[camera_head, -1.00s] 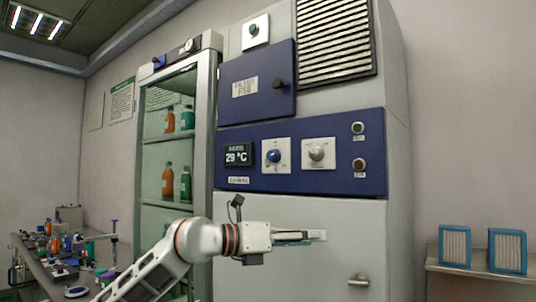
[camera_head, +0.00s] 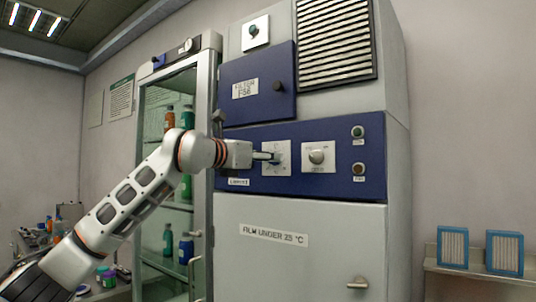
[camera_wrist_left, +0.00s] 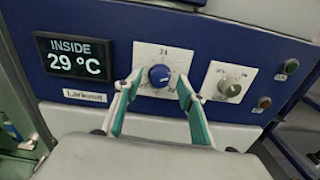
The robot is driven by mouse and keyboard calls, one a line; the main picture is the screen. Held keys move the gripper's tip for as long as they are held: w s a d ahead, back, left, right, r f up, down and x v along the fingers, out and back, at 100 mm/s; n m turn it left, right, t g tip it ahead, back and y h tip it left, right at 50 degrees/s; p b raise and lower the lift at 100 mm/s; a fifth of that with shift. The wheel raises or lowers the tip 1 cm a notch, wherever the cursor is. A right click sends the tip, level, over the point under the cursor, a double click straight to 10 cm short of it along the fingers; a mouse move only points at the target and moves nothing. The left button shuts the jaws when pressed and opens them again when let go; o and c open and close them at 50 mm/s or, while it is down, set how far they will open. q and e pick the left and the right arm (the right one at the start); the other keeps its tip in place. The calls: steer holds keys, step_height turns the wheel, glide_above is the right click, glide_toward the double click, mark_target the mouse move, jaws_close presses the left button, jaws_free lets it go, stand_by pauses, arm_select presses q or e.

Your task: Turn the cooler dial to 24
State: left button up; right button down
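The blue cooler dial (camera_wrist_left: 159,75) sits on a white square plate (camera_wrist_left: 147,55) in the blue panel. In the left wrist view the mark above the dial appears to read 24. In the head view the plate (camera_head: 283,146) shows, but my gripper largely covers the dial. My left gripper (camera_wrist_left: 160,85) is open, its teal-lined fingers on either side of the dial with visible gaps; in the head view it reaches the plate from the left (camera_head: 270,156). The display (camera_wrist_left: 75,58) reads INSIDE 29 °C. My right gripper is not in view.
A silver knob (camera_head: 316,156) is just right of the dial, then a green (camera_head: 357,132) and a brown button (camera_head: 358,168). A glass cabinet with bottles (camera_head: 203,120) stands left. A cooler door (camera_head: 300,265) with a handle is below. Blue-framed filters (camera_head: 453,247) stand on a right shelf.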

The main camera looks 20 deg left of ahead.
arm_select(q)
steer(key=shift+w+d, duration=0.25)
steer(key=shift+w, duration=0.45)
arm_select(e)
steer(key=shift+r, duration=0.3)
arm_select(q)
steer(key=c, duration=1.1)
steer(key=shift+c, duration=0.2)
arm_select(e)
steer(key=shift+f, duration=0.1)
